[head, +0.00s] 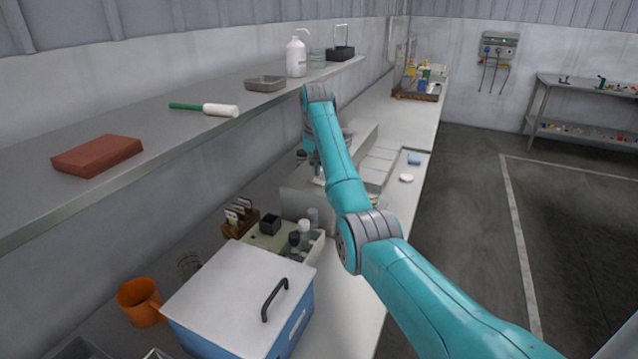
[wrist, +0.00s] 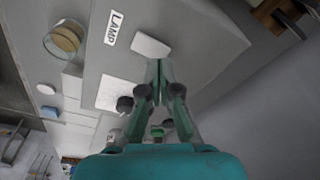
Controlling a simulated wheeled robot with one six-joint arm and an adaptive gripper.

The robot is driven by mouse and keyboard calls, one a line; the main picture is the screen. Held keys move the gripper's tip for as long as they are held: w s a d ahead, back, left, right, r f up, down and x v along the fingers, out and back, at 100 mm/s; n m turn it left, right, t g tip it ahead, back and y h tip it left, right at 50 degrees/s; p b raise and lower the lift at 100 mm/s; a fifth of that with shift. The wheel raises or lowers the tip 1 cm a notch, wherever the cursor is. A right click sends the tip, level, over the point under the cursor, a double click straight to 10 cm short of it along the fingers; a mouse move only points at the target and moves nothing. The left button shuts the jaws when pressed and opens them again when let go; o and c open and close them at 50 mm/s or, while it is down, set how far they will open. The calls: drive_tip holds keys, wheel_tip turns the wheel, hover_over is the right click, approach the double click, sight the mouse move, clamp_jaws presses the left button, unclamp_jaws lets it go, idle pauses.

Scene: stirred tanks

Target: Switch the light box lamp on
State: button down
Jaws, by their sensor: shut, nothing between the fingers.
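In the wrist view a grey panel (wrist: 205,45) carries a LAMP label (wrist: 114,28). A small white plate, seemingly the lamp switch (wrist: 151,46), sits beside the label. My gripper (wrist: 158,64) is shut and empty, its fingertips just below and right of this plate in the picture; I cannot tell whether they touch it. A second white plate (wrist: 107,92) lies to the left of the fingers, with a dark knob (wrist: 125,104) near it. In the head view a grey housing (head: 297,190), likely the light box, stands on the bench, and my arm hides much of it.
A blue box with a white lid (head: 238,295) and an orange mug (head: 140,303) stand nearer. Floor at right is clear.

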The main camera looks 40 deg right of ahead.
sight(316, 180)
drive_tip(key=shift+f, duration=1.1)
idle(0.6)
drive_tip(key=shift+r, duration=3.55)
drive_tip(key=shift+d, duration=0.1)
